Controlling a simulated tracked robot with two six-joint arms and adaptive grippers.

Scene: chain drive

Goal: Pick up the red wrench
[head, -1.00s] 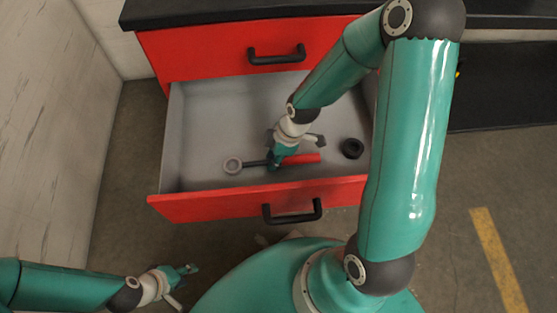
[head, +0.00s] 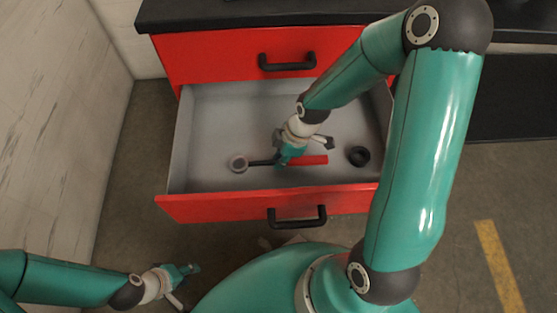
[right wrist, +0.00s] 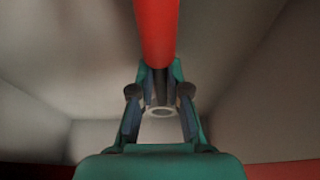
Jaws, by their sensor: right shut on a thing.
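The red wrench (head: 309,160) lies in the open grey drawer, with its red handle to the right and a dark shaft ending in a grey ring to the left. My right gripper (head: 283,161) reaches down into the drawer and is shut on the wrench around the middle of its length. In the right wrist view the red handle (right wrist: 156,35) runs from the top to between the fingers (right wrist: 160,100), with the ring beyond them. I cannot tell whether the wrench is clear of the drawer floor. My left gripper (head: 188,281) is outside the drawer, low at the left, with its fingers apart and empty.
A black round part (head: 359,156) lies in the drawer, right of the wrench. The drawer's red front (head: 220,206) with a black handle (head: 297,217) stands between the wrench and my body. A pale wall (head: 60,110) is at the left.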

